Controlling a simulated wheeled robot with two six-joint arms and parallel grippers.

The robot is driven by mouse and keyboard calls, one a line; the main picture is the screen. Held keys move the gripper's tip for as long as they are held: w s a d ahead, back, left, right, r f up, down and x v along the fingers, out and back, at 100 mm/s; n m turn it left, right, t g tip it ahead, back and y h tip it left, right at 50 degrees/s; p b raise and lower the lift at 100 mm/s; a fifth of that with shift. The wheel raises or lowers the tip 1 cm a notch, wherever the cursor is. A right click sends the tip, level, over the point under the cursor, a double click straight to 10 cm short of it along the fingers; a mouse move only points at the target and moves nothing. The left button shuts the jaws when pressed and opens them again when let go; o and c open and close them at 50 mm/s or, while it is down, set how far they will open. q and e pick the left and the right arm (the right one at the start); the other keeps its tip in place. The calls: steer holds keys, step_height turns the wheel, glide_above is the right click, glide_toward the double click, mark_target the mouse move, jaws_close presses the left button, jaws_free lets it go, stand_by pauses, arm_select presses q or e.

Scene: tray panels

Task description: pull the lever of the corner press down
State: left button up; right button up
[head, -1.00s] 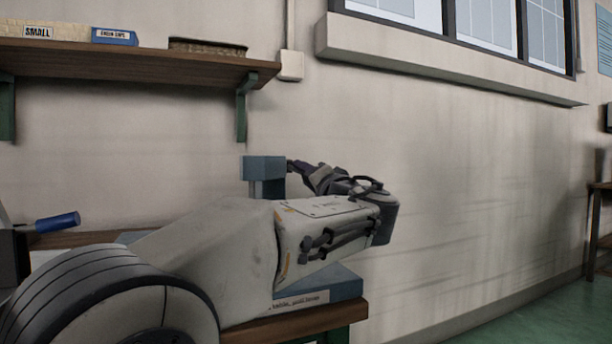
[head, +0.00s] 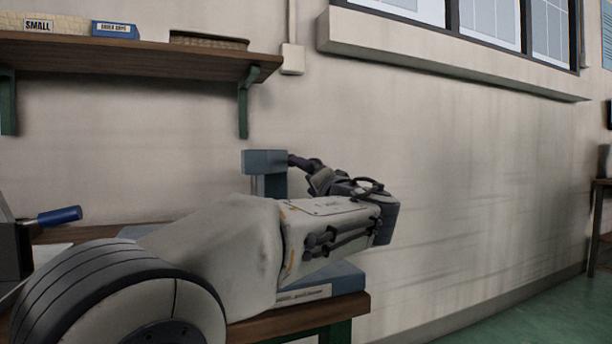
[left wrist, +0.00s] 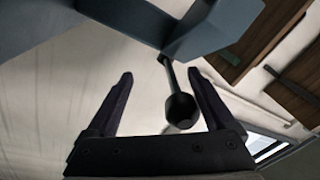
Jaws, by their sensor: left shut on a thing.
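The corner press is blue-grey, with a block-shaped head (head: 265,161) on a column and a flat base (head: 345,279) at the bench's right end. Its head also shows large at the top of the left wrist view (left wrist: 215,25). A dark lever (left wrist: 170,76) with a round black knob sticks out from the head. My left gripper (head: 312,172) is beside the head on its right, shut on the lever. In the left wrist view the knob lies between the two fingers (left wrist: 162,80), nearer the right one. My forearm hides part of the press. My right gripper is out of view.
The bench (head: 300,322) has a dark device with a blue-handled lever (head: 58,216) at far left. A wall shelf (head: 130,57) with boxes and a basket hangs above, its bracket (head: 243,105) over the press.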

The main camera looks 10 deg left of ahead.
arm_select(q)
steer(key=shift+d+f, duration=0.25)
steer(key=r+b+v, duration=0.1)
steer(key=b+v, duration=0.4)
steer(key=v, duration=0.6)
steer(key=shift+s+r+b, duration=0.2)
steer(key=shift+s+b, duration=0.15)
steer(key=shift+s, duration=0.2)
stand_by(0.4)
stand_by(0.4)
